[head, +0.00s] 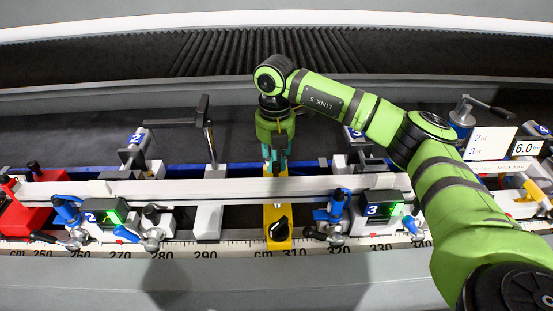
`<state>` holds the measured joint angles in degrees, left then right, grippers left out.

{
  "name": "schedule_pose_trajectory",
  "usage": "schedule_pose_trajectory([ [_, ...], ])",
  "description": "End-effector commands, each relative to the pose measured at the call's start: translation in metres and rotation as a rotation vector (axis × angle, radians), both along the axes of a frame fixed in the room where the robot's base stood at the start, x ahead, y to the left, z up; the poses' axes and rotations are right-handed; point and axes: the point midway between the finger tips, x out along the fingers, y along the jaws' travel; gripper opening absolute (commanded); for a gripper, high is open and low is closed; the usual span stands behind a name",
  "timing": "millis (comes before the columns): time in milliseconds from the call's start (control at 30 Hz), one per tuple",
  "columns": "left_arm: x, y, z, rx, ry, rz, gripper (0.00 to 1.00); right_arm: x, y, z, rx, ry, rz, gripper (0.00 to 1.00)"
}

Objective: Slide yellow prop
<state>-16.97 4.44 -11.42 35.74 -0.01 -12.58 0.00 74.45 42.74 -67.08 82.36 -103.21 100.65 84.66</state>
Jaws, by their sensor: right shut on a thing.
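The yellow prop (278,214) stands at about the 310 mark of the scale, with a black knob at its front. It passes under the long pale profile (240,189), which hides its middle. My right gripper (277,165) points down behind the profile, above the back part of the prop. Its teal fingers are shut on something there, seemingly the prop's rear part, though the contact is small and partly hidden. My left gripper is not in view.
Clamp unit 2 (103,214) is left of the prop and clamp unit 3 (371,212) right of it. A white support (208,219) with a dark T-handle behind stands between unit 2 and the prop. The scale (190,252) runs along the front. A red unit (25,218) is at far left.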

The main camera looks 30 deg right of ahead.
Motion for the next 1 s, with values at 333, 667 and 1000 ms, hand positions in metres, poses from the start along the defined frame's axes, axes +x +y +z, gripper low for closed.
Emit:
schedule_pose_trajectory([
  [333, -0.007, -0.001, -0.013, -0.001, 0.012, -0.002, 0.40, 0.028, 0.064, -0.002, 0.011, -0.005, 0.010, 0.00],
  [667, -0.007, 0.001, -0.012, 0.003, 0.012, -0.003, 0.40, 0.030, 0.068, -0.001, 0.009, -0.001, 0.009, 0.00],
  [1000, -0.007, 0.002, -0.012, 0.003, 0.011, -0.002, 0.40, 0.031, 0.066, -0.001, 0.006, -0.002, 0.005, 0.47],
])
